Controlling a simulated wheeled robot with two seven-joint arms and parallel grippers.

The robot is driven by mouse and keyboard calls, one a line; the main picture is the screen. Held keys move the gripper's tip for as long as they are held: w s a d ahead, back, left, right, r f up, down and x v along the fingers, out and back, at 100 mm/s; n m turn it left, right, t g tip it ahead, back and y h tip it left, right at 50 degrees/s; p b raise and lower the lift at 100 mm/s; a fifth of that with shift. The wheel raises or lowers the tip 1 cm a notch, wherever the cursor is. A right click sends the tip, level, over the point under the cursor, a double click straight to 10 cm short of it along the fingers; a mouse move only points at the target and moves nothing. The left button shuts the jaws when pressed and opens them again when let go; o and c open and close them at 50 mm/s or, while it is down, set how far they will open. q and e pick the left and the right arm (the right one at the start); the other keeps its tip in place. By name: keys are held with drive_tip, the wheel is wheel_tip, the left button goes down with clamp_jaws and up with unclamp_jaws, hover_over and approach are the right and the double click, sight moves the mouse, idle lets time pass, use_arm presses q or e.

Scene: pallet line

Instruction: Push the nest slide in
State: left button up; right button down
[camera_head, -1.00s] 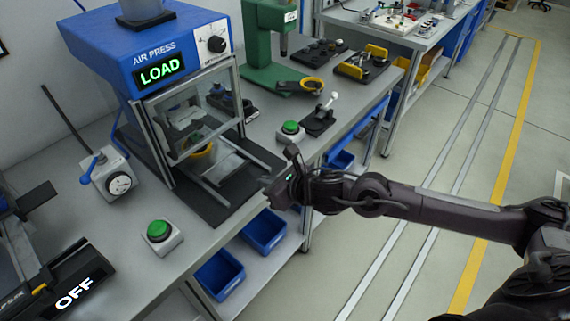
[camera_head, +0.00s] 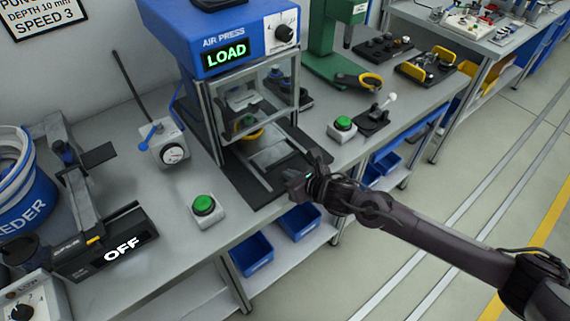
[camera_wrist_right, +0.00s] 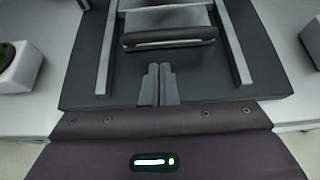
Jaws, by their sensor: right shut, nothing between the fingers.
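The nest slide's grey plate (camera_wrist_right: 170,18) is in the right wrist view, with a dark handle bar (camera_wrist_right: 170,40) across its near end. It lies between two light rails on a black base. My right gripper (camera_wrist_right: 157,72) is shut and empty, its fingertips just short of the handle bar, with a small gap showing. In the head view, my right gripper (camera_head: 298,182) is at the front edge of the black base, before the blue air press (camera_head: 225,30), whose display reads LOAD. The slide is partly hidden behind the press frame there. My left gripper is not in view.
A green button box (camera_head: 205,208) stands left of the base and another (camera_head: 343,127) stands right of it. Blue bins (camera_head: 252,252) sit on the shelf below. A green press (camera_head: 325,45) stands to the right.

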sight(264, 149)
drive_tip(key=shift+w+a+r+p, duration=0.1)
drive_tip(key=shift+w+a+p, duration=0.05)
drive_tip(key=shift+w+a, duration=0.4)
drive_tip(key=shift+w+a+r+p, duration=0.15)
drive_tip(key=shift+w+a, duration=0.15)
drive_tip(key=shift+w, duration=0.35)
drive_tip(key=shift+f, duration=0.15)
drive_tip(key=shift+w+a+f+b, duration=0.1)
drive_tip(key=shift+w+a+b, duration=0.1)
drive_tip(key=shift+b, duration=0.15)
drive_tip(key=w+a+b, duration=0.1)
drive_tip(key=b, duration=0.1)
drive_tip(key=w+a+b, duration=0.1)
drive_tip(key=w+b, duration=0.1)
drive_tip(key=w+a+b, duration=0.2)
drive_tip(key=shift+w+f, duration=0.15)
drive_tip(key=shift+w, duration=0.05)
drive_tip(key=shift+w+a, duration=0.15)
drive_tip(key=shift+w, duration=0.15)
drive_tip(key=shift+r, duration=0.35)
drive_tip(key=shift+f, duration=0.1)
